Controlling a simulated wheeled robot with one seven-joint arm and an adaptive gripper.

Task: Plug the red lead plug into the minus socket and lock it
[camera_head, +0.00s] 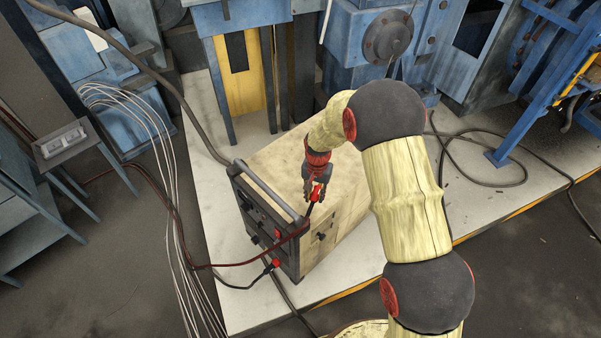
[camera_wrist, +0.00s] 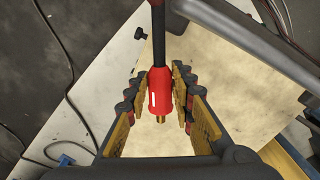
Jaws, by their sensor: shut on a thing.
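The red lead plug (camera_wrist: 160,90) is in my gripper (camera_wrist: 159,84), between the two ridged finger pads. Its brass tip points toward the bottom of the wrist view and its dark lead runs up. In the head view, the red plug (camera_head: 317,193) is held above the top edge of the power unit (camera_head: 292,267), near its handle (camera_head: 270,192). The plug is clear of the unit's front panel. Another red plug or connector (camera_head: 276,263) is low on that panel. The panel markings are too small to read, so I cannot tell which socket is minus.
A reddish lead (camera_head: 245,262) hangs across the front panel and runs left. Pale thin cables (camera_head: 165,150) hang to the left. A small side table (camera_head: 70,145) stands at left. Blue machinery (camera_head: 375,45) stands behind. The floor before the panel has loose cables.

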